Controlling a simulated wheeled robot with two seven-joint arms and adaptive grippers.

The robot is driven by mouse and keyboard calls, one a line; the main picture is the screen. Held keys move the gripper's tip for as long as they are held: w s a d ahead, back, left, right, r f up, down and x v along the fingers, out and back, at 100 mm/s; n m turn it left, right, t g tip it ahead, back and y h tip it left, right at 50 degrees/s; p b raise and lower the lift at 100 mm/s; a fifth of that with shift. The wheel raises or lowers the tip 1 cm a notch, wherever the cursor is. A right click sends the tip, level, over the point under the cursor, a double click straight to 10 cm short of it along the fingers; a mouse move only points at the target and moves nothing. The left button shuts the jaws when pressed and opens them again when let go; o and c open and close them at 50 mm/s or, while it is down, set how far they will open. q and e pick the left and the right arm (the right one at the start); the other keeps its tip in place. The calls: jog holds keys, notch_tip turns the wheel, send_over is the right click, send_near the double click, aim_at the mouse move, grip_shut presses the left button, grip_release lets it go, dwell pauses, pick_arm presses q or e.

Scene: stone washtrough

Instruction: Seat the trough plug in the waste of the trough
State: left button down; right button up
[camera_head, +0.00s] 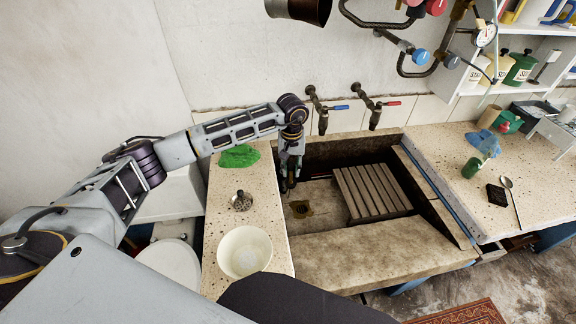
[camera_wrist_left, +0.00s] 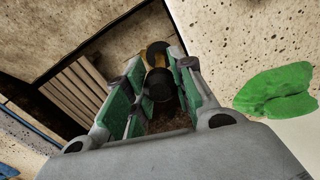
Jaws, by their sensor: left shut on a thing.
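My left gripper (camera_head: 290,186) reaches down over the left part of the stone trough (camera_head: 362,256). In the left wrist view its green-padded fingers (camera_wrist_left: 155,100) are shut on a dark, round trough plug (camera_wrist_left: 158,85). The plug is mostly hidden by the gripper in the head view. The brass waste (camera_head: 300,208) lies in the trough floor, just right of and below the gripper in the head view. Brass also shows just beyond the plug in the left wrist view; I cannot tell whether plug and waste touch. My right gripper is not in view.
A slatted wooden rack (camera_head: 372,191) lies in the trough right of the waste. A green cloth (camera_head: 239,156), a metal strainer (camera_head: 241,201) and a pale bowl (camera_head: 244,252) are on the left ledge. Two taps (camera_head: 376,112) overhang the back.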

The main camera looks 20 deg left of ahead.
pick_arm(q)
jog(key=shift+w+d+f+m, duration=0.1)
jog(key=shift+m, duration=0.6)
jog(key=shift+d+f+m, duration=0.1)
jog(key=shift+m, duration=0.6)
jog(key=shift+f+m, duration=0.1)
jog(key=shift+m, duration=0.5)
jog(key=shift+d, duration=0.1)
